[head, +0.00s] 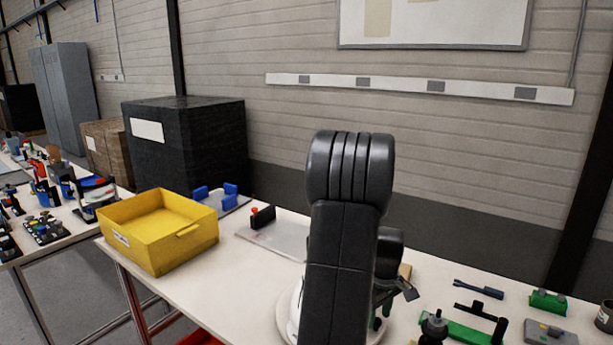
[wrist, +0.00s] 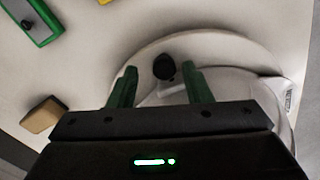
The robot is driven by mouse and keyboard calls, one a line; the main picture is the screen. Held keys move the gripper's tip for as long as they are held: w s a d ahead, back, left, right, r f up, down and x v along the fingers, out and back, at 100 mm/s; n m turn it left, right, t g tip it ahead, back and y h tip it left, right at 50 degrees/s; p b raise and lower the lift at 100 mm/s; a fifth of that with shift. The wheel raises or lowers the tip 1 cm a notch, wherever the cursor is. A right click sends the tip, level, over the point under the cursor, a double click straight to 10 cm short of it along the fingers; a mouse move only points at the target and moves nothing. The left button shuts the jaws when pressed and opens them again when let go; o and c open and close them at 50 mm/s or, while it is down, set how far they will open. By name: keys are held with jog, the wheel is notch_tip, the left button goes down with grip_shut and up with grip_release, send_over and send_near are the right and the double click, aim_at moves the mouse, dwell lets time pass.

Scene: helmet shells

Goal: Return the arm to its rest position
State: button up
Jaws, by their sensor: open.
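My black arm (head: 345,235) stands folded in the middle of the head view and hides much of the table behind it. My gripper (wrist: 161,84) shows in the wrist view with its two green fingers apart and nothing clearly held between them. A dark round knob (wrist: 164,67) shows beyond and between the fingertips; I cannot tell its distance. A white rounded form (wrist: 235,88) on a pale disc lies below the gripper. In the head view the gripper is mostly hidden behind the arm.
The white table (head: 185,284) bears a yellow bin (head: 158,232) at left and a clear plate with a black block (head: 262,217). Green fixtures (head: 548,301) and a grey block (head: 549,333) lie at right. A tan block (wrist: 43,114) lies near the gripper.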

jog(key=shift+f, duration=0.3)
jog(key=shift+r, duration=0.1)
notch_tip(320, 180, up, 14)
notch_tip(320, 180, down, 14)
jog(key=shift+f, duration=0.1)
jog(key=shift+s+a+m, duration=0.55)
jog(key=shift+s+m, duration=0.2)
jog(key=shift+m, duration=0.05)
jog(key=shift+s, duration=0.15)
